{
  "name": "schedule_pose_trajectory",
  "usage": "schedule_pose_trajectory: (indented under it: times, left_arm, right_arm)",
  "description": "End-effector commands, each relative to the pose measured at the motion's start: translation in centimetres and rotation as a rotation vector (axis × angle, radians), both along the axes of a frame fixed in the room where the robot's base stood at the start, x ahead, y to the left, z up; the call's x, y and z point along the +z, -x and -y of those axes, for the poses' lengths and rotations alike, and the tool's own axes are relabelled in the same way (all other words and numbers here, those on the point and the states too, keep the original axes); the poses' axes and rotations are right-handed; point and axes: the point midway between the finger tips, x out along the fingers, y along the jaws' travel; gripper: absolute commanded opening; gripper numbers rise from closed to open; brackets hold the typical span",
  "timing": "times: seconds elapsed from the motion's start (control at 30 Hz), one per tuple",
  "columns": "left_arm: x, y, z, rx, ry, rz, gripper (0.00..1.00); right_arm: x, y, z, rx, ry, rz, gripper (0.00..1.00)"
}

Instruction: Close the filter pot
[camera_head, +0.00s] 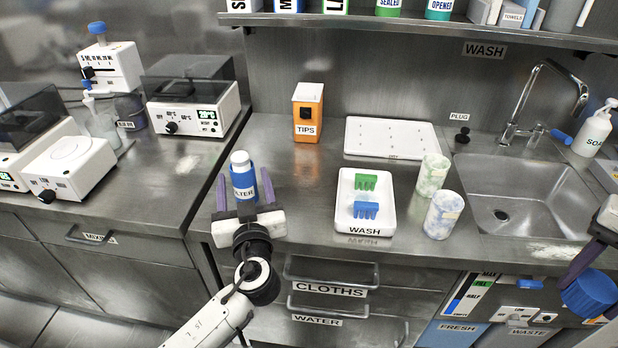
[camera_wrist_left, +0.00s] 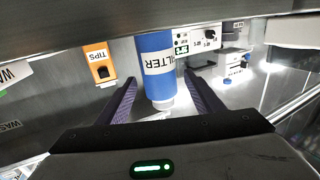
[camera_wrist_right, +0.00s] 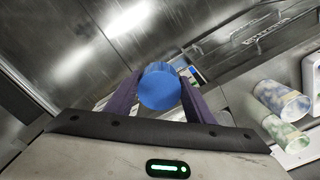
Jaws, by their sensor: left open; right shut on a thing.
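The filter pot (camera_head: 243,180) is a blue jar with a white neck and a FILTER label, upright on the counter. It also shows upside down in the left wrist view (camera_wrist_left: 155,58). My left gripper (camera_head: 244,190) is open, with its purple fingers on either side of the pot. A gap shows between the fingers and the pot in the left wrist view. A round blue lid (camera_head: 590,292) is in my right gripper (camera_head: 581,268), low at the right edge. In the right wrist view the lid (camera_wrist_right: 160,88) sits between the shut fingers.
A white WASH tray (camera_head: 345,218) with green and blue pieces, two marbled cups (camera_head: 441,214) and a white board (camera_head: 390,138) lie right of the pot. An orange TIPS box (camera_head: 307,112) stands behind. The sink (camera_head: 510,190) is at right. Counter around the pot is clear.

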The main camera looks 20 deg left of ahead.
Motion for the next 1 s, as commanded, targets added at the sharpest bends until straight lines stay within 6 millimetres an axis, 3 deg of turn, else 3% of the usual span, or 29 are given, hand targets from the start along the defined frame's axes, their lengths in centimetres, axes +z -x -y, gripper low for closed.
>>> schedule_pose_trajectory:
  times: [0.03,0.3,0.63,1.0]
  left_arm:
    - [0.0,0.0,0.0,0.000,0.000,0.000,0.56]
    - [0.0,0.0,0.0,0.000,0.000,0.000,0.12]
    - [1.2,0.0,0.1,0.000,0.001,0.004,0.12]
    - [8.2,0.0,0.1,0.000,0.002,0.006,0.12]
  right_arm:
    - [0.0,0.0,0.0,0.000,0.000,0.000,0.27]
    - [0.0,0.0,0.0,0.000,0.000,0.000,0.27]
    - [0.1,0.0,0.0,0.000,0.000,0.000,0.27]
    - [0.8,0.0,0.0,0.000,0.000,0.000,0.27]
